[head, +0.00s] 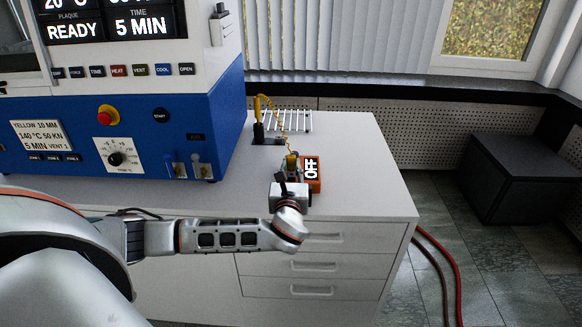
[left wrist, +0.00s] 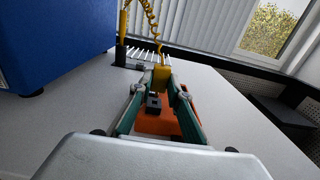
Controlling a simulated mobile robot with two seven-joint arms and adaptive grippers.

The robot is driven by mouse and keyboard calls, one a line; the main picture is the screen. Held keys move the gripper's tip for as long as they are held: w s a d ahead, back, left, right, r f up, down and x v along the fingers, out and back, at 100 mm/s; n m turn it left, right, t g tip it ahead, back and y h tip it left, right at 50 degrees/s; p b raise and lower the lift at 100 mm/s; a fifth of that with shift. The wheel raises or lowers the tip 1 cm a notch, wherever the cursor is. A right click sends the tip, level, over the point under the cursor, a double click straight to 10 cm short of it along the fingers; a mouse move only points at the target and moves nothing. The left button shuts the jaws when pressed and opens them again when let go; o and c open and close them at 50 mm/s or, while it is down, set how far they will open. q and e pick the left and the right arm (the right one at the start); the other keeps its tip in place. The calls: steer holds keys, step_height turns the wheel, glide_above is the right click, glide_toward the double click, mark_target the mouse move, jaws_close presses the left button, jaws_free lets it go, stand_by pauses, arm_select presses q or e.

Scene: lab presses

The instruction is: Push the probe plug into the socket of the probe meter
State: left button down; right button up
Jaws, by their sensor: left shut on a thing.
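The probe meter (head: 317,184) is an orange box with a dark display reading OFF, on the white counter. In the left wrist view the orange meter (left wrist: 150,127) lies beyond and below my fingers, with a small black socket block (left wrist: 153,103) between them. My left gripper (head: 291,168) is at the meter's left side. In the left wrist view its fingertips (left wrist: 161,84) are shut on the yellow probe plug (left wrist: 161,73), which also shows in the head view (head: 291,160). Whether the plug touches the socket cannot be told. My right gripper is out of view.
A yellow coiled cord (head: 279,113) runs to a yellow probe (head: 259,108) in a black stand (head: 258,133). A white wire rack (head: 295,121) stands behind. The blue press (head: 220,120) is at left. The counter (head: 365,180) is clear at right.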

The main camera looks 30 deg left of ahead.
arm_select(q)
steer(key=shift+r, duration=0.1)
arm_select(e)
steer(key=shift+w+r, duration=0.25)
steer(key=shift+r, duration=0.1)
arm_select(q)
steer(key=shift+p, duration=0.35)
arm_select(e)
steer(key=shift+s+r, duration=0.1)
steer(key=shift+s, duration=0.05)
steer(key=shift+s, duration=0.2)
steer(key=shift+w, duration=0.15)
arm_select(q)
steer(key=shift+p, duration=0.35)
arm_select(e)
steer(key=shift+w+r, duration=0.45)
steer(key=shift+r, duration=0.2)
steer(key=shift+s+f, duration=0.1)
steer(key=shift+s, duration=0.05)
arm_select(q)
steer(key=shift+f, duration=0.45)
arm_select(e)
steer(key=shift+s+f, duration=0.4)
